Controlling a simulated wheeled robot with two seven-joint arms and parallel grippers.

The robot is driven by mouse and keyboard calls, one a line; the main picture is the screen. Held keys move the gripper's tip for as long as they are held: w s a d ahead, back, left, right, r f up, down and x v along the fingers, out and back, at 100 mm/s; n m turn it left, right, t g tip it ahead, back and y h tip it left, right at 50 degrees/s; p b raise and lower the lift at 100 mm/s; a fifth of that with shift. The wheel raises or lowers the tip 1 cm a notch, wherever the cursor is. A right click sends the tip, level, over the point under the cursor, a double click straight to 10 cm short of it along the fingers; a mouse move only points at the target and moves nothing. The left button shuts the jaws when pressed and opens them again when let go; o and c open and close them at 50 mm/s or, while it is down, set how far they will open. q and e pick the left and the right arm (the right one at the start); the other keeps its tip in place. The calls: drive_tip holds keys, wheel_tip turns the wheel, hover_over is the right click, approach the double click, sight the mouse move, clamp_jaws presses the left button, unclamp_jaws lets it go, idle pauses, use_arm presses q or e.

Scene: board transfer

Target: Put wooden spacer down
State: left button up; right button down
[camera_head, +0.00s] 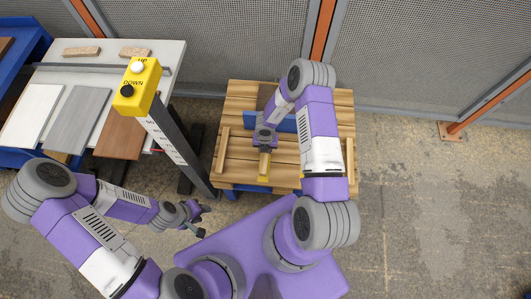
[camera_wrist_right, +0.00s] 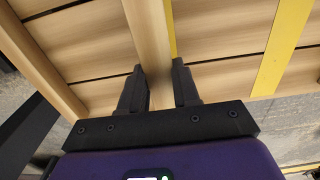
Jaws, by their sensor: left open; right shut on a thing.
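My right gripper (camera_head: 265,138) is above the slatted wooden pallet (camera_head: 236,100), shut on a wooden spacer (camera_head: 264,164). In the right wrist view the spacer (camera_wrist_right: 148,32) runs between the two dark fingers (camera_wrist_right: 160,88). I cannot tell whether it touches the slats. One wooden spacer (camera_head: 221,150) lies along the pallet's left side, and another (camera_head: 349,160) along its right side. My left gripper (camera_head: 193,217) is open and empty, low and left of the pallet.
A yellow button box (camera_head: 137,86) on a post stands left of the pallet. The worktable (camera_head: 176,55) holds a white board (camera_head: 32,113), a grey board (camera_head: 73,120), a brown board (camera_head: 118,137) and two wooden blocks (camera_head: 82,51). Floor right of the pallet is clear.

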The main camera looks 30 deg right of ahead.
drive_tip(key=shift+f+b, duration=0.55)
drive_tip(key=shift+f, duration=1.35)
drive_tip(key=shift+f, duration=0.15)
drive_tip(key=c, duration=0.8)
unclamp_jaws()
